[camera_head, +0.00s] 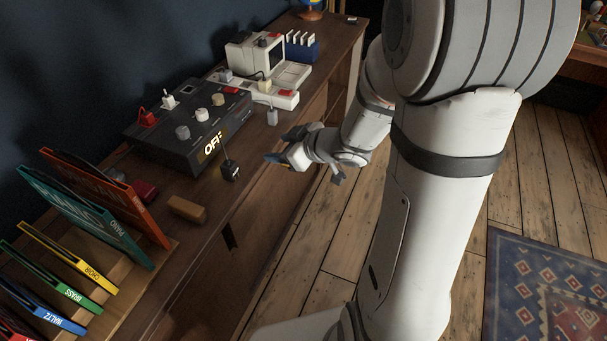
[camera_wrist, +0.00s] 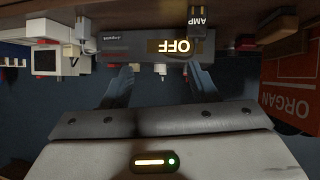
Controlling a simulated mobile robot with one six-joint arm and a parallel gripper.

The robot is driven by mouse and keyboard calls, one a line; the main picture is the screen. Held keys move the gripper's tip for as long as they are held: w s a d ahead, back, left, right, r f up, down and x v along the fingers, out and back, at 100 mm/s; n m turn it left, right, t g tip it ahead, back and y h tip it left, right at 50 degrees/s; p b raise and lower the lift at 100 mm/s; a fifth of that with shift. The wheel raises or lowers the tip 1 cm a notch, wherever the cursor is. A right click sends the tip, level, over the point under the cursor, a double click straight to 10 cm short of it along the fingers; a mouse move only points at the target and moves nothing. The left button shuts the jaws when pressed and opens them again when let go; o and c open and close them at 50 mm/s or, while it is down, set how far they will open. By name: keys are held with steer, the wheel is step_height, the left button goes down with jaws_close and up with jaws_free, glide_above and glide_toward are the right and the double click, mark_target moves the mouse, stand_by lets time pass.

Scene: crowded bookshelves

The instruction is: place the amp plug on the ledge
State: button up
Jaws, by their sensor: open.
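The amp plug (camera_head: 231,171) is a small dark plug with a short cord, at the front of the wooden top beside the black box showing "OFF" (camera_head: 190,130). In the wrist view, which is upside down, the plug (camera_wrist: 197,18) reads "AMP" at the top edge, right of centre. My gripper (camera_head: 300,158) is open and empty, to the right of the plug and apart from it. Its two fingers show in the wrist view (camera_wrist: 162,82) with the black box beyond them. I take the ledge to be the bare front strip of the wooden top (camera_head: 232,202), but cannot be sure.
A wooden block (camera_head: 187,208) lies left of the plug. Upright labelled sleeves (camera_head: 110,200) stand at the left. A light grey plug (camera_head: 271,116) and a white machine (camera_head: 265,65) are farther back. A rug (camera_head: 550,290) lies on the floor at the right.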

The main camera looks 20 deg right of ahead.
steer(key=s+d+r+m+h, duration=0.35)
steer(key=d+m+h, duration=0.25)
steer(key=d+h, duration=0.35)
steer(key=s+a+m+g+y, duration=0.1)
steer(key=s+a+g, duration=0.1)
steer(key=s, duration=0.6)
steer(key=s+a+r+m+g+y, duration=0.1)
steer(key=s+a+m+g, duration=0.1)
steer(key=s+g, duration=0.3)
steer(key=s, duration=0.3)
steer(key=shift+s+a+r, duration=0.15)
steer(key=shift+a+r, duration=0.05)
steer(key=shift+r, duration=0.1)
